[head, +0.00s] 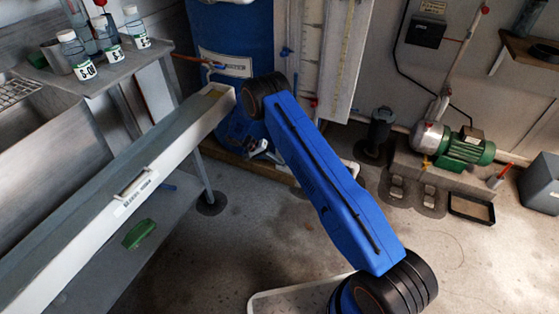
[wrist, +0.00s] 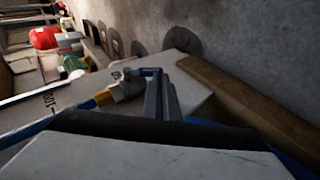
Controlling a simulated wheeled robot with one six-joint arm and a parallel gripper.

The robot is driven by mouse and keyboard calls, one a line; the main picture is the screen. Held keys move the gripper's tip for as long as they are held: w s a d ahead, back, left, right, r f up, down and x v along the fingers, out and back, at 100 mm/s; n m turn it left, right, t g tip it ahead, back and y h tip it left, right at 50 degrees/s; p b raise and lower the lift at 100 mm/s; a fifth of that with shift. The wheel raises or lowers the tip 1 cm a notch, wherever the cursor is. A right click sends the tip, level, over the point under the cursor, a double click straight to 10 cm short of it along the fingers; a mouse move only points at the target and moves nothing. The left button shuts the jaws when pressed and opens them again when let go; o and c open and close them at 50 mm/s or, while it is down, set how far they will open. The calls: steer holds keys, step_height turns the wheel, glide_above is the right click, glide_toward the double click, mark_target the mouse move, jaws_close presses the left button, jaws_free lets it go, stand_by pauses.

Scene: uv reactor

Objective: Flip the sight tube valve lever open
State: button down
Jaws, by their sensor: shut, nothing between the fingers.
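In the wrist view a small valve (wrist: 126,86) has a metal body, a brass end and a short blue lever (wrist: 149,71) at its upper right. My gripper (wrist: 163,88) shows as narrow grey fingers close together, shut and empty. They are just right of the valve, near the lever's end; I cannot tell whether they touch it. In the head view the sight tube board (head: 311,55) stands right of the blue tank (head: 232,28). My blue arm reaches toward the tank's foot and hides the gripper there.
A long pale bench beam (head: 110,200) runs along the left, with bottles (head: 134,25) on a shelf behind. A green pump motor (head: 466,147) stands at the right. A wooden beam (wrist: 235,95) lies close right of the fingers. The floor at centre right is mostly clear.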

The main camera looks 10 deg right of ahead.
steer(key=shift+s+d+f+n+g+h, duration=0.15)
steer(key=shift+s+d+f+g+h, duration=0.15)
steer(key=shift+f+h, duration=0.4)
steer(key=shift+s+d+f+n+g+h, duration=0.15)
steer(key=shift+d+f+g+h, duration=0.25)
steer(key=shift+f+h, duration=0.3)
steer(key=shift+s+f, duration=0.1)
steer(key=shift+f, duration=0.05)
